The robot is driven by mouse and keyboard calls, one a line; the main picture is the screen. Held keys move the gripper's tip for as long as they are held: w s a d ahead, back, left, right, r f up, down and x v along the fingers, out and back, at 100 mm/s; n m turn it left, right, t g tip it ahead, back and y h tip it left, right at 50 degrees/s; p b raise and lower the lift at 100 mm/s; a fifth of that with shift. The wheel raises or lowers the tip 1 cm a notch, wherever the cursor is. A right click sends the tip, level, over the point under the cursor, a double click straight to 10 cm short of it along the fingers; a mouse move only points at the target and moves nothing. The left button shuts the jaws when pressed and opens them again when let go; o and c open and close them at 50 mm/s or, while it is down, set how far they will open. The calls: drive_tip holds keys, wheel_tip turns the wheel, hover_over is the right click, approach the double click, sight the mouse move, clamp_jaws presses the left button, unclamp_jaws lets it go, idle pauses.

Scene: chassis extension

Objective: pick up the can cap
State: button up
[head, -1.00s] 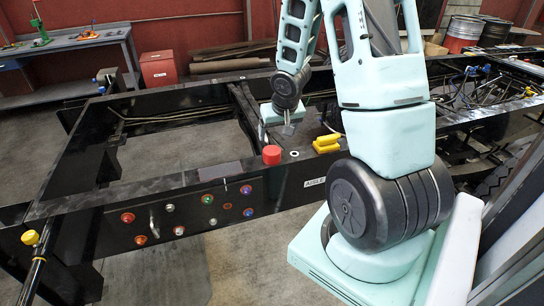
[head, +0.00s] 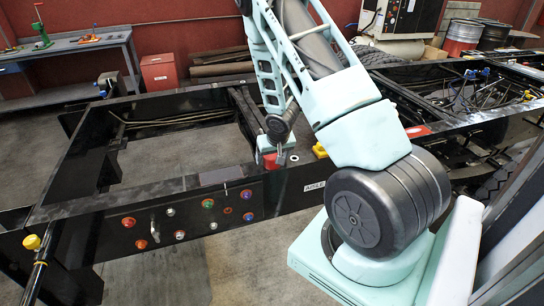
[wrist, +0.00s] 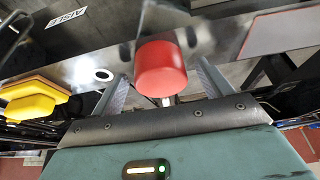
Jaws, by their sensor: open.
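The can cap appears to be the short red cylinder on the black chassis beam; in the wrist view the red cap (wrist: 162,68) shows ahead of the palm, in line with the gap between the fingers. In the head view the red cap (head: 270,162) is partly hidden by my gripper (head: 281,157), which is right beside it. In the wrist view my gripper (wrist: 160,85) is open, one finger toward each side of the cap with gaps visible. Nothing is held. I cannot tell exactly how deep the cap sits between the fingertips.
A workbench (head: 90,50) stands far behind at left.

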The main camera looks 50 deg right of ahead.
drive_tip(key=shift+w+f, duration=0.15)
drive_tip(key=shift+f, duration=0.25)
drive_tip(key=c, duration=1.1)
drive_tip(key=shift+o, duration=0.2)
drive_tip(key=shift+r, duration=0.15)
